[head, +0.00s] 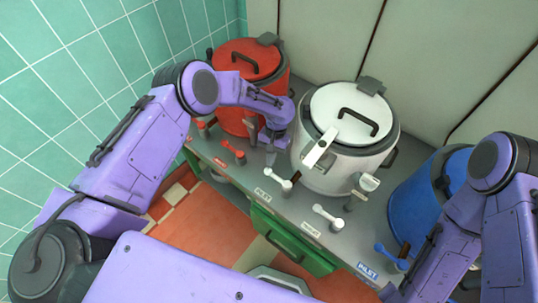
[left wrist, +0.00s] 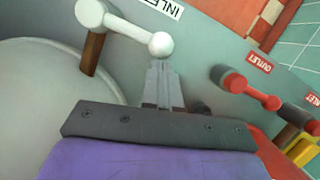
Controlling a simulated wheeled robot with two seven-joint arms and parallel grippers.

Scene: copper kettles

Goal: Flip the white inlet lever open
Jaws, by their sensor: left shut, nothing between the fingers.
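The white inlet lever (head: 280,179) stands on the grey counter in front of the white kettle (head: 343,175). In the left wrist view the lever (left wrist: 125,29) has a round hub, a thin arm and a ball end, beside an INLET label (left wrist: 166,7). My left gripper (head: 270,154) points down just behind the lever's ball end. Its fingers (left wrist: 164,66) are shut and empty, with their tips close to the ball; I cannot tell whether they touch. My right arm shows at the right, but its gripper is not in view.
A white outlet lever (head: 328,217) stands to the right, and a white tap (head: 363,188) sticks out from the kettle. The red kettle (head: 238,112) and red outlet lever (head: 233,152) are to the left. A blue kettle (head: 410,205) and blue lever (head: 391,257) are to the right.

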